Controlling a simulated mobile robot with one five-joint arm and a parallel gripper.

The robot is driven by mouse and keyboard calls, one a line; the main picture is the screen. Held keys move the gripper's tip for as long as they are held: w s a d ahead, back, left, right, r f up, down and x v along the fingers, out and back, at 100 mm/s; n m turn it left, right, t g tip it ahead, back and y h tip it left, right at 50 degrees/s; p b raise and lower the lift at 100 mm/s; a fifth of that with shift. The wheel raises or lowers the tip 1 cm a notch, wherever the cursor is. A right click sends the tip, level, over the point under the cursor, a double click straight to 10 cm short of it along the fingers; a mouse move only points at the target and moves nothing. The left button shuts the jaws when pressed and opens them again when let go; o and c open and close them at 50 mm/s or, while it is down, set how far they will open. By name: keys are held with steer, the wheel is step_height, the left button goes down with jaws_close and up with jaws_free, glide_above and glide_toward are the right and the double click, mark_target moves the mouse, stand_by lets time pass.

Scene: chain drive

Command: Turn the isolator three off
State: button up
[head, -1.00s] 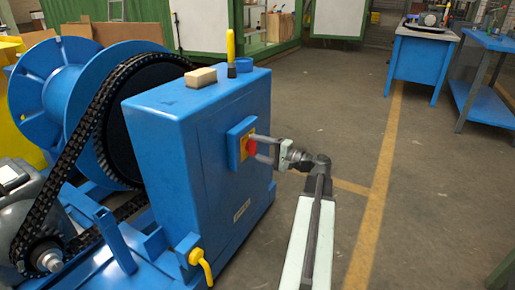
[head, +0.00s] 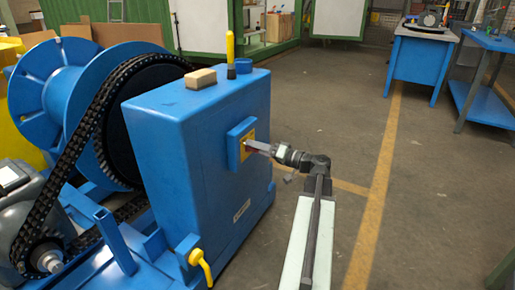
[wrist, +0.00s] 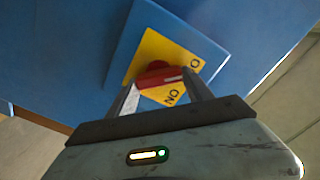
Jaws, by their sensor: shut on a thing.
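The isolator is a red rotary handle (wrist: 160,76) on a yellow plate (wrist: 152,48), on a blue box on the side of the blue housing. The plate also shows in the head view (head: 248,136), where the handle is almost hidden by my gripper (head: 252,147). In the wrist view my gripper (wrist: 160,84) has one finger on each side of the handle and is shut on it. A pale mark shows on the handle's right part. "ON" reads upside down below the handle; a partly covered letter "O" stands to its right. No number is visible.
The blue housing (head: 175,130) carries a wooden block (head: 200,78) and a yellow-handled tool (head: 230,55) on top. A chain (head: 75,140) runs at its left. A yellow lever (head: 203,265) sticks out low at the front.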

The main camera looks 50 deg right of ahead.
steer(key=shift+s+n, duration=0.1)
steer(key=shift+n, duration=0.3)
steer(key=o, duration=1.4)
steer(key=shift+c, duration=0.2)
steer(key=v, duration=0.7)
steer(key=shift+s, duration=0.35)
steer(key=shift+d, duration=0.1)
